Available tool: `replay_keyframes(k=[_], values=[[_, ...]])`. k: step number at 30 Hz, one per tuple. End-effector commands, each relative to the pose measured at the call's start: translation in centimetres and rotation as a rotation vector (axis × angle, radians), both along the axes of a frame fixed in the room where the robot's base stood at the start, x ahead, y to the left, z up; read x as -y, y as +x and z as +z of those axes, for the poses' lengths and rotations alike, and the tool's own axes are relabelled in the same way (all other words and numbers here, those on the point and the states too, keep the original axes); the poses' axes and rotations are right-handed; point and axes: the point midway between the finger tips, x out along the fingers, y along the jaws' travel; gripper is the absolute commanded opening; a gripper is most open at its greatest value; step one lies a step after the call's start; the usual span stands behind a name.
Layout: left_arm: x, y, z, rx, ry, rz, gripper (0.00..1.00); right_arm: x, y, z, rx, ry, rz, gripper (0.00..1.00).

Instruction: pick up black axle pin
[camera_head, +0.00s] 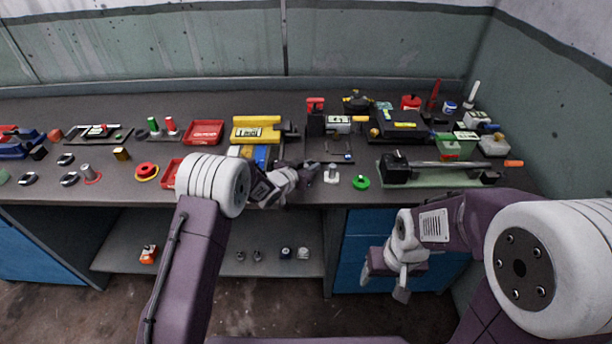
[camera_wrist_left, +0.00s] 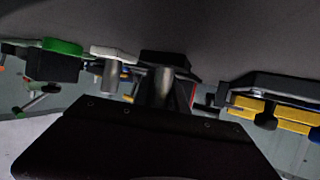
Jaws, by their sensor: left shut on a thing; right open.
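My left gripper (camera_head: 304,174) is at the front middle of the bench, shut on a small dark piece, which looks like the black axle pin (camera_head: 312,166). My own gripper hides much of it. In the left wrist view a black block (camera_wrist_left: 166,58) shows beyond the dark body of my wrist, with a grey cylinder in front of it; their exact contact is unclear. My right gripper (camera_head: 384,282) is open and empty, low in front of the blue cabinet, below the bench top.
A black-and-green fixture (camera_head: 440,172) with a long bar lies to the right. Red trays (camera_head: 204,132) are at left.

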Motion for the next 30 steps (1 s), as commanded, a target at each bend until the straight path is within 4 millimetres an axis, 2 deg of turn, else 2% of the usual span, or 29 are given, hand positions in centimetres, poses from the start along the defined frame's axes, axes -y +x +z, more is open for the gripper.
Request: replay_keyframes(k=[7,11,14,21,24,27,30], values=[[0.0,0.0,0.1,-0.001,0.001,0.000,0.00,0.0,0.0,0.0,0.000,0.000,0.000,0.67],[0.0,0.0,1.4,0.002,0.000,0.000,0.00,0.0,0.0,0.3,0.000,0.000,0.000,0.67],[0.0,0.1,3.7,0.007,-0.001,-0.001,0.00,0.0,0.0,0.7,0.000,0.000,0.000,0.67],[0.0,0.0,12.0,0.007,0.000,0.000,0.00,0.0,0.0,2.8,0.000,0.000,0.000,0.67],[0.0,0.0,14.8,0.006,0.000,0.000,0.00,0.0,0.0,3.9,0.000,0.000,0.000,0.67],[0.0,0.0,16.7,0.004,0.000,0.000,0.00,0.0,0.0,4.7,0.000,0.000,0.000,0.67],[0.0,0.0,17.7,0.002,-0.001,0.000,0.00,0.0,0.0,5.1,0.000,0.000,0.000,0.67]])
